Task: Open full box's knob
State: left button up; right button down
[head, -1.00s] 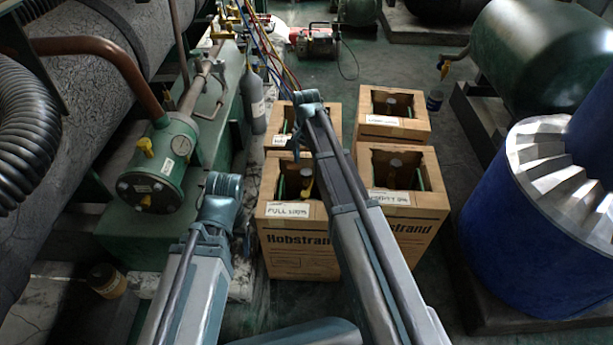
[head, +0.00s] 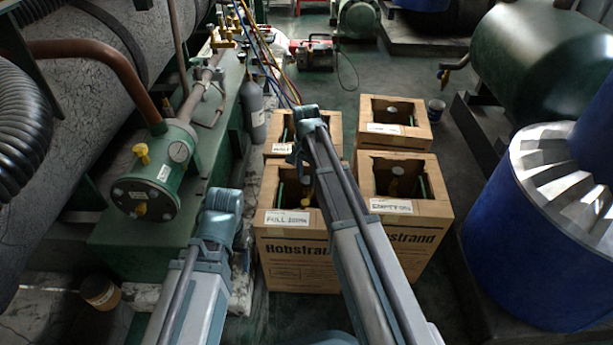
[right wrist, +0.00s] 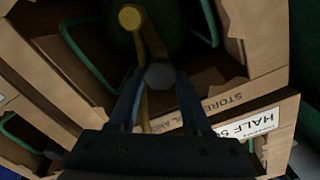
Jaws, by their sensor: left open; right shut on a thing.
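The full box (head: 290,250) is the front-left brown carton, with an open top and a white FULL label (head: 287,217). A cylinder with a yellow valve part (head: 307,196) stands inside it. My right gripper (head: 297,158) reaches down at its rear side in the head view. In the right wrist view the right gripper (right wrist: 159,88) has its fingers shut on a grey faceted knob (right wrist: 160,75) above the dark cylinder. A yellow part (right wrist: 131,18) lies beside the knob. My left gripper (head: 241,245) hangs left of the full box, mostly hidden by its arm, open and away from the knob.
The empty box (head: 412,225) stands right of the full box. The half box (head: 334,125) and another carton (head: 412,138) stand close behind. A green machine (head: 160,180) lines the left side. A blue tank (head: 530,240) stands at right.

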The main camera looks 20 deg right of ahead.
jog(key=shift+n, duration=0.3)
jog(key=n, duration=1.3)
jog(key=shift+a+n, duration=0.1)
jog(key=shift+n, duration=0.2)
jog(key=n, duration=0.3)
jog(key=shift+n, duration=0.4)
jog(key=n, duration=0.7)
jog(key=shift+n, duration=1.8)
